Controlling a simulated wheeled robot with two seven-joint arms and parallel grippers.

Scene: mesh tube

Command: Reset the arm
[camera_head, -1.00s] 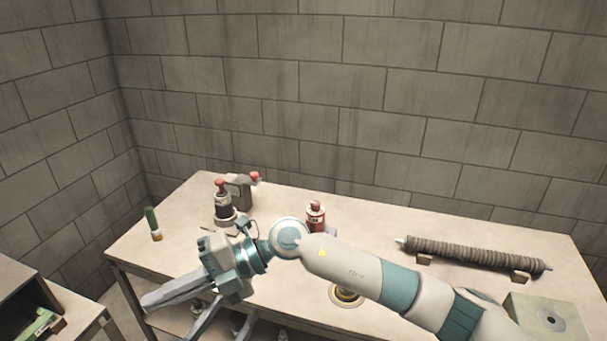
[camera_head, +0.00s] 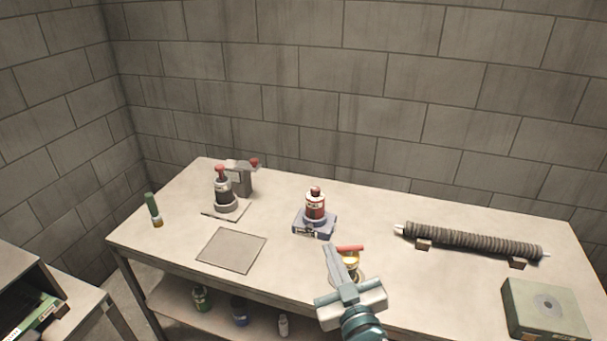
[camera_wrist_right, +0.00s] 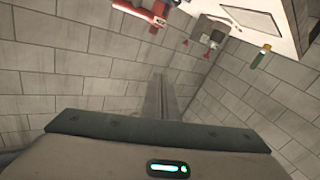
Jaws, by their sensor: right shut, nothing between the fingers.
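My right gripper (camera_head: 332,254) shows in the head view at the front middle of the table, its fingers together and empty, pointing up the picture. My right arm comes in from the bottom edge. In the right wrist view the shut fingers (camera_wrist_right: 160,95) point toward the block wall, with nothing between them. My left gripper is not in view.
Bottles stand below.

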